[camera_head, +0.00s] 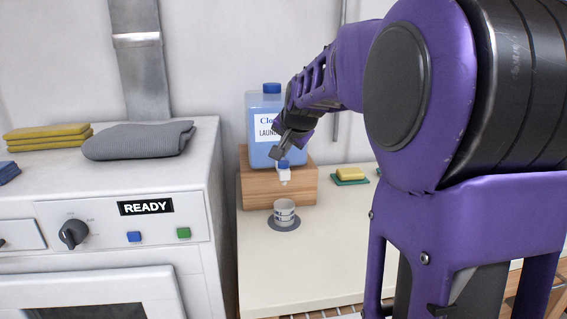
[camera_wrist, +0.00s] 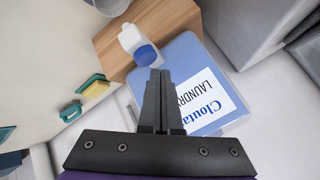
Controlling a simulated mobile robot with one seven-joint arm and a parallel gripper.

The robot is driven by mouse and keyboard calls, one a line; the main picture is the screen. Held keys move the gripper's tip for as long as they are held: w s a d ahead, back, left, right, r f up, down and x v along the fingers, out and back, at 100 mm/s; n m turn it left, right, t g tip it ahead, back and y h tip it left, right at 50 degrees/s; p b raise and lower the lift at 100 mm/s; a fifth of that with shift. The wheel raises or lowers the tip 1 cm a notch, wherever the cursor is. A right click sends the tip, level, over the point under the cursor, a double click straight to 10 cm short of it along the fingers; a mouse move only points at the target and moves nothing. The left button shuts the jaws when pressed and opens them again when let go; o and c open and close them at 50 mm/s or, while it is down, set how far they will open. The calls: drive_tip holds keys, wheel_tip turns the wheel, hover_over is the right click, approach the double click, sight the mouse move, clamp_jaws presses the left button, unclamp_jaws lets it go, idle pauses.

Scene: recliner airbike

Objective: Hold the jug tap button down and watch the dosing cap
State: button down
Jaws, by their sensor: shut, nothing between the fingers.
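In the wrist view my fingertips (camera_wrist: 160,73) are just short of the blue button (camera_wrist: 147,55); contact cannot be told.
A white washer (camera_head: 110,210) with a READY display stands left, with a grey folded towel (camera_head: 138,140) and yellow cloths (camera_head: 48,137) on top. A yellow sponge (camera_head: 350,174) on a green tray lies right of the block. The counter's front is clear.

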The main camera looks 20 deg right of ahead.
sight(283, 164)
drive_tip(key=shift+f, duration=0.1)
drive_tip(key=shift+f, duration=0.35)
drive_tip(key=shift+f, duration=0.6)
idle(1.5)
drive_tip(key=shift+r, duration=0.1)
idle(3.2)
drive_tip(key=shift+r+p, duration=0.5)
drive_tip(key=shift+r, duration=0.4)
drive_tip(key=shift+r, duration=0.15)
drive_tip(key=shift+r+p, duration=1.9)
drive_tip(key=shift+r, duration=0.5)
